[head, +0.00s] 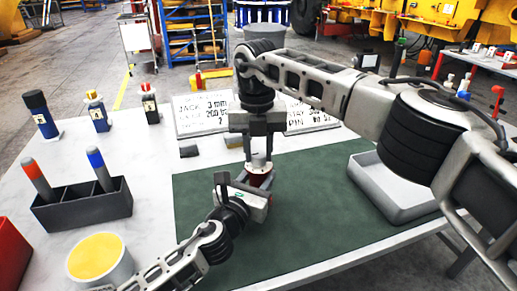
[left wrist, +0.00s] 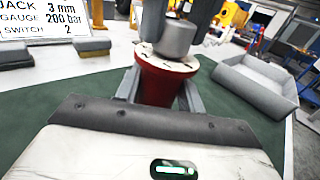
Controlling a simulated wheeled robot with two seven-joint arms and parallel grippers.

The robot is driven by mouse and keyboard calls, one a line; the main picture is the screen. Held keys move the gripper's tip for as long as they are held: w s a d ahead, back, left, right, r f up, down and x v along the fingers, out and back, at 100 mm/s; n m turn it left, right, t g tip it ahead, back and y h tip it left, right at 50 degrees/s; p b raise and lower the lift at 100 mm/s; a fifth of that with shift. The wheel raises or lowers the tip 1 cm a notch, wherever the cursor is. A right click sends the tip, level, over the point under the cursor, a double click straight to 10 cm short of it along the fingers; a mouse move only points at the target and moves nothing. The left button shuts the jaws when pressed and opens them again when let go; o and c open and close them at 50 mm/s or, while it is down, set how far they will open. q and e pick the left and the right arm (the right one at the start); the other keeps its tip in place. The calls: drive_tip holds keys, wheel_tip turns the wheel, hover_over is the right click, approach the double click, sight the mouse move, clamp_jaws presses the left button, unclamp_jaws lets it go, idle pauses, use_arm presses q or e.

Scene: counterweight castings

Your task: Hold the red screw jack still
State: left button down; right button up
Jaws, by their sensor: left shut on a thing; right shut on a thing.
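The red screw jack (head: 262,180) stands upright on the green mat (head: 310,200). In the left wrist view its red body (left wrist: 164,84) is between the two grey fingers of my left gripper (left wrist: 162,95), which is shut on it. In the head view my left gripper (head: 257,184) reaches it from the lower left and partly hides it. A grey metal cylinder (left wrist: 174,40) sits on top of the jack. My right gripper (head: 258,146) points down from above and is shut on this cylinder; its fingertips are partly hidden.
A white board with printed text (head: 205,113) lies behind the mat, with small dark blocks (head: 188,151) before it. A grey tray (head: 390,190) stands right. A black holder with markers (head: 82,205), a yellow-topped tub (head: 97,258) and several bottles (head: 97,110) are left.

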sight(258, 153)
use_arm(q)
drive_tip(key=shift+f, duration=0.1)
use_arm(e)
drive_tip(key=m, duration=0.5)
drive_tip(key=shift+w+r+m, duration=0.1)
drive_tip(key=shift+m, duration=0.3)
drive_tip(key=m, duration=0.5)
drive_tip(key=shift+d+m, duration=0.1)
drive_tip(key=shift+m, duration=0.2)
drive_tip(key=o, duration=1)
wheel_tip(258, 153, up, 8)
drive_tip(key=shift+f, duration=0.25)
use_arm(q)
drive_tip(key=c, duration=0.8)
unclamp_jaws()
